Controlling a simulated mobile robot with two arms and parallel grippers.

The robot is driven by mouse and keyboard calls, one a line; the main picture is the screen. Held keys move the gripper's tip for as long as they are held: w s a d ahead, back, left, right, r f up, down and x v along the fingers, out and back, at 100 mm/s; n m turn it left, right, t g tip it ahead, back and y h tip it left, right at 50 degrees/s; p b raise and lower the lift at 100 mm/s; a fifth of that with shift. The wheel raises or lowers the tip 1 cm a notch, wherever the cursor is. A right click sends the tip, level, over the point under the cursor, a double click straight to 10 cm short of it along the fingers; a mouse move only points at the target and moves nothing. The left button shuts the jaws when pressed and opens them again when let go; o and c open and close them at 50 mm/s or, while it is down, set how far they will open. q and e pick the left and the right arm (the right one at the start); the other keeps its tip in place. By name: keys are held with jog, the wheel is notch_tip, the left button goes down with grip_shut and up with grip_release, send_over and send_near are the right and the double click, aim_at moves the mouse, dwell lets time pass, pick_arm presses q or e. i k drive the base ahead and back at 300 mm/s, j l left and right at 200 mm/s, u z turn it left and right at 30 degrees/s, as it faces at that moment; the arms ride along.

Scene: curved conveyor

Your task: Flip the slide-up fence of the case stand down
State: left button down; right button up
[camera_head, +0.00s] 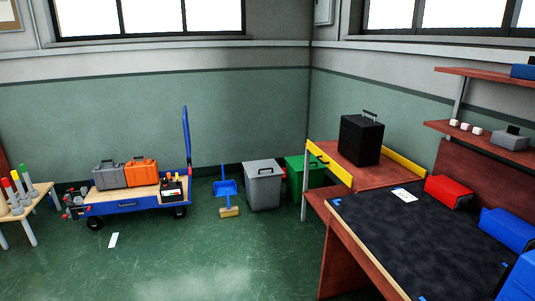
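The case stand (376,177) has a reddish wooden top and is at the right of the head view, in the corner of the room. A black case (361,141) with a top handle stands upright on it. A yellow fence board (328,163) runs along the stand's left front side and rises above the top, beside a grey post. A second yellow board (404,165) runs along the right back side, partly hidden by the case. I cannot tell from its look which board slides. Neither of my grippers is in view.
A workbench (425,232) with a dark mat, a red bin (448,191) and blue bins fills the front right. Grey (263,186) and green (306,173) bins stand left of the stand. A blue cart (130,200) carries cases. The green floor (200,260) is mostly clear.

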aim_at(347, 178)
jog(key=i, duration=1.1)
jog(key=i+j+z, duration=0.1)
jog(key=i, duration=1)
jog(key=i+j+z, duration=0.15)
jog(key=i+z, duration=0.3)
jog(key=i+j+z, duration=0.4)
jog(key=i, duration=0.2)
jog(key=i+j+z, duration=0.45)
